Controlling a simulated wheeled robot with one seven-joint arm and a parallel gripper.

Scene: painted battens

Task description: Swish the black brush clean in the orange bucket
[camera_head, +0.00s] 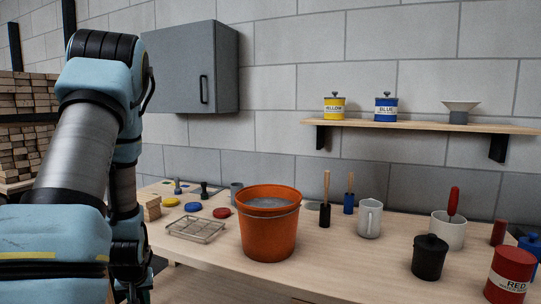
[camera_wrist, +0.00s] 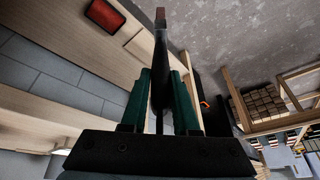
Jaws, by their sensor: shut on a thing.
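The orange bucket (camera_head: 268,239) stands upright on the workbench, with grey liquid inside its rim. My gripper (camera_wrist: 161,80) shows in the wrist view, with its two dark green fingers shut on a dark, narrow thing, which I take to be the black brush (camera_wrist: 159,45). It has a reddish-brown tip pointing away from the gripper. The gripper and brush are not visible in the head view, where my arm fills the left side. The wrist view does not show the bucket, so the brush's distance from it cannot be told.
A wire rack (camera_head: 196,229) lies left of the bucket. A grey cabinet (camera_head: 190,68) hangs above.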

